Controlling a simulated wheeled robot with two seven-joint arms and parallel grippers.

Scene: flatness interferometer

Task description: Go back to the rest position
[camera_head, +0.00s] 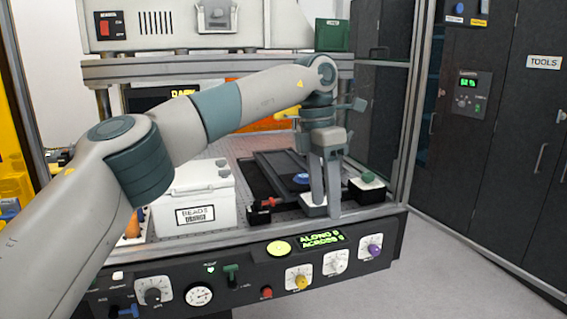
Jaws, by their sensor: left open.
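My left arm comes in from the left and reaches over the machine's bench. My left gripper (324,203) points down at the front right part of the bench, its two fingers apart. A small white block (309,207) is at the fingertips, partly hidden by them; I cannot tell whether they touch it. I see nothing held. A blue knob (301,179) is just left of the fingers. My right gripper is not in view.
A black block with a green knob (368,178) stands close to the right of the gripper. A white box (196,200) stands at left under my arm. A frame post (411,100) rises at right. The front control panel (240,266) carries dials. Grey floor (460,270) is clear at right.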

